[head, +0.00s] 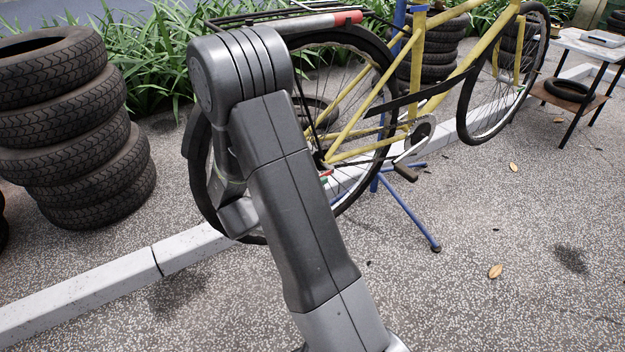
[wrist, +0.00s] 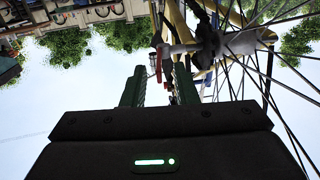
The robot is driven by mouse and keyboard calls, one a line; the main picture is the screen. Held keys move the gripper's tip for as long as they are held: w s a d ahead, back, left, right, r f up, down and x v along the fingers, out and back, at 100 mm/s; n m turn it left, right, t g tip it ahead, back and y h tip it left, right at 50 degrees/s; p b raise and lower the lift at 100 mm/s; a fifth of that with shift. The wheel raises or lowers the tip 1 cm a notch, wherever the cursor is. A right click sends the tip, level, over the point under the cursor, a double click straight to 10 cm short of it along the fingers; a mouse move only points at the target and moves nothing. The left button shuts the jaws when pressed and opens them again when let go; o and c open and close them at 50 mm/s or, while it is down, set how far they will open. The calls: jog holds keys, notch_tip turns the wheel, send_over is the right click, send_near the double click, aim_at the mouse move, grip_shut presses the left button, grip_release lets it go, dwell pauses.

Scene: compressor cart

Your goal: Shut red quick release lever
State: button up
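The red quick release lever (wrist: 159,62) is at the wheel's hub in the upper middle of the wrist view. It points down in that picture, towards my gripper. In the head view, a small red piece by the rear hub looks like the lever (head: 327,172). My gripper (wrist: 160,78) has two green fingers, apart with a gap between them. The lever shows in line with this gap, near the fingertips; I cannot tell whether either finger touches it. In the head view my arm hides most of the gripper.
The yellow bicycle (head: 350,128) is held up on a blue stand (head: 408,215). Wheel spokes (wrist: 245,75) are close right of the fingers. Stacked tires (head: 60,120) stand left, and a small table (head: 590,45) stands far right. A pale kerb (head: 80,297) crosses the ground.

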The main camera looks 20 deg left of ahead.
jog(key=shift+s, duration=0.15)
jog(key=p+v, duration=0.3)
jog(key=v, duration=1)
jog(key=shift+s+a, duration=0.2)
jog(key=shift+d, duration=0.1)
